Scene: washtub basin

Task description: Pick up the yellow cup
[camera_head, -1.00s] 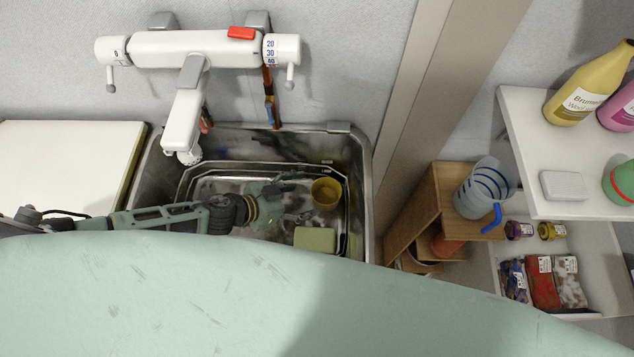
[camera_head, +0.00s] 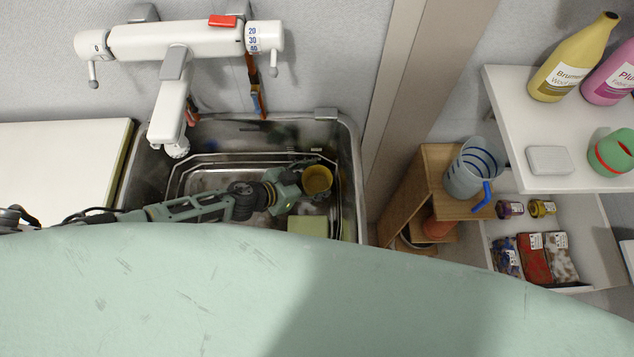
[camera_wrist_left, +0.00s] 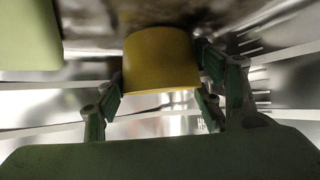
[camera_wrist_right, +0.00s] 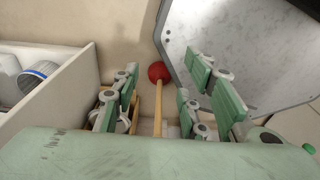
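The yellow cup (camera_head: 317,180) stands in the right part of the metal washtub basin (camera_head: 350,150). My left gripper (camera_head: 304,187) reaches in from the left and is right at the cup. In the left wrist view the cup (camera_wrist_left: 161,62) sits between the spread fingers of my left gripper (camera_wrist_left: 160,78), one on each side. I cannot tell whether the fingers touch it. My right gripper shows only in its wrist view (camera_wrist_right: 158,92); it is open and empty, away from the basin.
A green block (camera_head: 307,226) lies in the basin near the cup. A white faucet (camera_head: 170,110) hangs over the basin's back left. A wooden shelf (camera_head: 435,165) with a jug (camera_head: 470,170) stands to the right. A red plunger (camera_wrist_right: 158,71) is beyond my right gripper.

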